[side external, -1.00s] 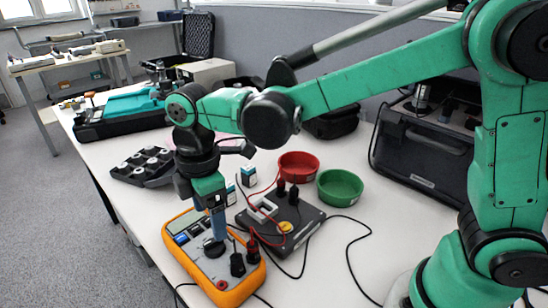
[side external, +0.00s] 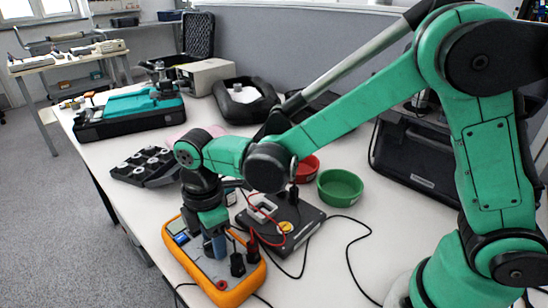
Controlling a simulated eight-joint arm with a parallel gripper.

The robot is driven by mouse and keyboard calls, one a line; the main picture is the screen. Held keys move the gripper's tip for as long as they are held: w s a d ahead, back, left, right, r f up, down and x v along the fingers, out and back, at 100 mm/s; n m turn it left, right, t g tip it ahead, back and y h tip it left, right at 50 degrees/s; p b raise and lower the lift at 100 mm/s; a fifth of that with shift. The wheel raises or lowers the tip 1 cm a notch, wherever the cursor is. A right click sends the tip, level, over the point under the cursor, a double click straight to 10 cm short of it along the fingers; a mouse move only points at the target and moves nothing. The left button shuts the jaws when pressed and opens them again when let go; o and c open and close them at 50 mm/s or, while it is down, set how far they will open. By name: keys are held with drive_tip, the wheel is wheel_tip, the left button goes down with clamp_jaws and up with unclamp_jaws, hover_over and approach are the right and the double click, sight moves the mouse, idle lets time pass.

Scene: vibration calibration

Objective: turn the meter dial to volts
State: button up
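The orange meter (side external: 236,291) lies on the white table with its grey face up and its small screen at the far left end. Black and red plugs sit in its near right end. My gripper (side external: 214,248) points down over the middle of the meter, with its blue-grey fingers at the dark dial (side external: 207,246). The fingers and wrist hide much of the dial, so its setting cannot be read. Whether the fingers touch or grip the dial is too small to tell.
A black box (side external: 300,236) with leads stands right of the meter. Behind it are a red bowl (side external: 310,163) and a green bowl (side external: 340,187). A black tray of round parts (side external: 146,166) lies at the left. A loose black cable crosses the otherwise clear right side.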

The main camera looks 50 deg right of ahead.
clamp_jaws()
drive_tip(key=shift+m, duration=0.9)
drive_tip(key=m, duration=0.2)
drive_tip(key=shift+m, duration=2.1)
drive_tip(key=o, duration=0.8)
unclamp_jaws()
drive_tip(key=shift+c, duration=0.2)
drive_tip(key=shift+r, duration=0.1)
